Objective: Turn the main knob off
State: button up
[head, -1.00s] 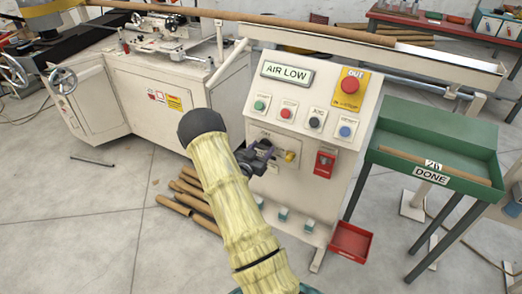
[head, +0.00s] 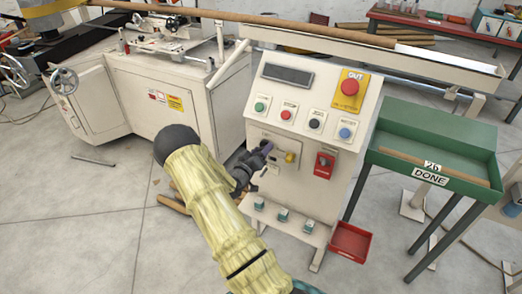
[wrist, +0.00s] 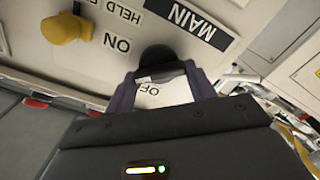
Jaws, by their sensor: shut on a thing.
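The main knob (wrist: 157,56) is a dark round knob under the MAIN label (wrist: 195,22) in the wrist view. My gripper (wrist: 160,76) is shut on it, with one purple finger on each side. An ON label (wrist: 116,43) is beside the knob, and a partly covered OFF label (wrist: 150,90) shows between the fingers. In the head view my gripper (head: 264,150) is at the left of the control panel's lower plate and hides the knob. The panel's display (head: 288,75) is dark and blank.
A yellow knob (head: 290,157) is close to the right of my gripper; it also shows in the wrist view (wrist: 65,28). Several push buttons sit above it, with a red emergency button (head: 349,88) at the top right. A red lockout box (head: 325,164) is further right.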

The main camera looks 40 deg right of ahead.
jog(key=n, duration=0.5)
jog(key=shift+w+n, duration=0.1)
jog(key=shift+n, duration=0.2)
jog(key=shift+f+n, duration=0.15)
jog(key=shift+n, duration=2.15)
jog(key=o, duration=1)
jog(key=shift+a, duration=0.15)
jog(key=v, duration=1.7)
jog(key=shift+a+f, duration=0.1)
